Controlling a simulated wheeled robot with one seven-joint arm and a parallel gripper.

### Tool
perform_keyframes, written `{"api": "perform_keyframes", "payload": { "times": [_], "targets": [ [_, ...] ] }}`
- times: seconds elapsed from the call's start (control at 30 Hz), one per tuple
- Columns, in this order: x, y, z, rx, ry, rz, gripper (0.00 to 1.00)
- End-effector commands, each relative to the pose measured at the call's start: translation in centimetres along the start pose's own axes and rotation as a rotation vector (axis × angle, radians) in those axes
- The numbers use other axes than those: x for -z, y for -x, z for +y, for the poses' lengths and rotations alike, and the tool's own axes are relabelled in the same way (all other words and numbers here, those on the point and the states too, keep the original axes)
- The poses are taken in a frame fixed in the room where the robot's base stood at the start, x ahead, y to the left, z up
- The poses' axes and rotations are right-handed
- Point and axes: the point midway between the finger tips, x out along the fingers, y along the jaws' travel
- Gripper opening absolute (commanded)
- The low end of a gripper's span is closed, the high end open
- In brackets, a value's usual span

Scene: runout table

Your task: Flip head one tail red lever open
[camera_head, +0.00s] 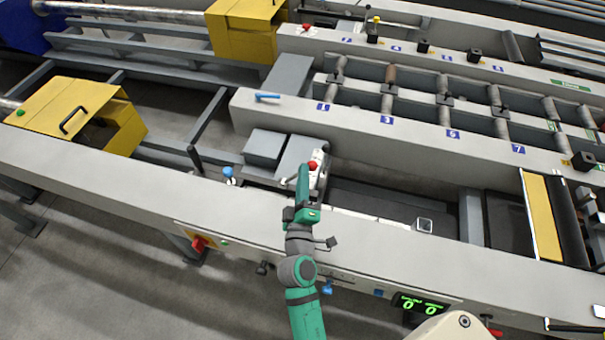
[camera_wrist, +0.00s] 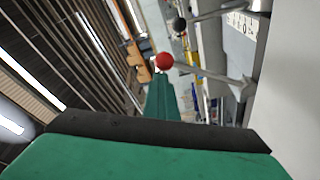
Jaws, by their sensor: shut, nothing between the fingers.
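A small red ball knob (camera_head: 312,166) sits on the machine bed in the middle of the head view, right beside the tip of my gripper (camera_head: 303,176). In the wrist view the red knob (camera_wrist: 165,60) is on the end of a thin grey rod that runs right to a bracket. My green gripper (camera_wrist: 160,100) is shut and empty, its tip just below the knob in that picture. I cannot tell whether it touches the knob. The lever's base is partly hidden in the head view by my gripper and wrist.
A black knob (camera_wrist: 180,24) on another rod is close to the red one. A blue-topped knob (camera_head: 228,172) stands to the left. A pale beam with numbered blue labels (camera_head: 386,120) runs behind. A yellow housing (camera_head: 75,112) is at the left. Grey floor lies in front.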

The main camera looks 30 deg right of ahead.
Motion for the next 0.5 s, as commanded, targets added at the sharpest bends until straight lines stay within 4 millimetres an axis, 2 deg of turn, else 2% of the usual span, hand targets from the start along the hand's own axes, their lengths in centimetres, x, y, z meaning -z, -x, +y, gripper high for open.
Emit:
{"api": "perform_keyframes", "payload": {
  "times": [0.03,0.27,0.37,0.5],
  "targets": [
    [-0.7,0.0,-0.1,0.003,0.004,-0.015,0.0],
    [-0.8,0.0,-0.2,0.004,0.005,-0.019,0.0],
    [-0.3,0.2,0.0,0.003,0.005,-0.018,0.0],
    [1.7,0.7,0.5,0.0,0.002,-0.011,0.0]
  ]
}}
